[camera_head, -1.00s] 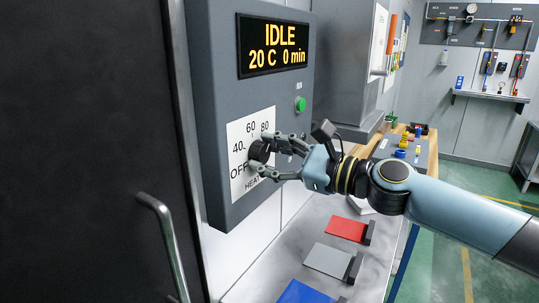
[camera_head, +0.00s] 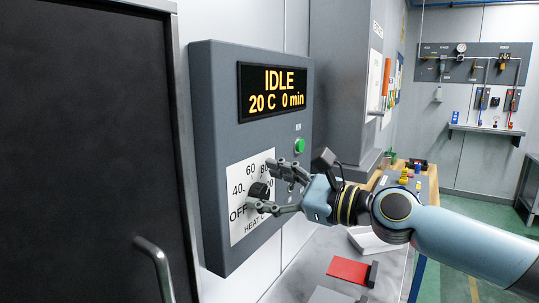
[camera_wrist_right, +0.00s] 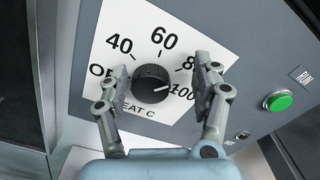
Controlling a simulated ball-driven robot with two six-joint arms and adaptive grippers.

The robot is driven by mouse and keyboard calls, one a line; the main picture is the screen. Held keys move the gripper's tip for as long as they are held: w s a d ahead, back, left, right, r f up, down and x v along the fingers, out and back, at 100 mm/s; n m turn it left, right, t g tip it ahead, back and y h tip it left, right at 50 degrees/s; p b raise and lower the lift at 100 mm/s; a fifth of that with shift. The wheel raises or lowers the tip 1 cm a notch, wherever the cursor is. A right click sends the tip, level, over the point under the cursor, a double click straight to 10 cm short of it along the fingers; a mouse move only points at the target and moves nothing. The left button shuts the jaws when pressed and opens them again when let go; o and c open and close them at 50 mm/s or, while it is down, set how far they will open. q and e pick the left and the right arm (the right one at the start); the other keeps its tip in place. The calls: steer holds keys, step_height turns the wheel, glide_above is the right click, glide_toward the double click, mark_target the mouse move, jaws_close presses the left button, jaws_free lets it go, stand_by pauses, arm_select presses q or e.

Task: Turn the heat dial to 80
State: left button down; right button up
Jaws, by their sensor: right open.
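The heat dial is a round black knob (camera_head: 258,190) on a white scale plate (camera_head: 237,217) marked OFF, 40, 60, 80 and 100. In the right wrist view the knob (camera_wrist_right: 151,84) has a light pointer line aimed towards 100. My right gripper (camera_head: 262,184) is in front of the dial, open, with its fingers on either side of the knob. In the right wrist view the gripper (camera_wrist_right: 161,88) has its left finger close beside the knob and its right finger a gap away, partly covering the 80. Contact cannot be told. My left gripper is not in view.
The display (camera_head: 272,90) above reads IDLE, 20 C, 0 min. A green RUN button (camera_head: 299,146) sits right of the dial. A dark door (camera_head: 85,150) with a handle (camera_head: 155,262) stands left. A red plate (camera_head: 347,270) lies on the bench below.

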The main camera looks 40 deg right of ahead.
mark_target(253, 143)
steer(key=shift+r, duration=3.8)
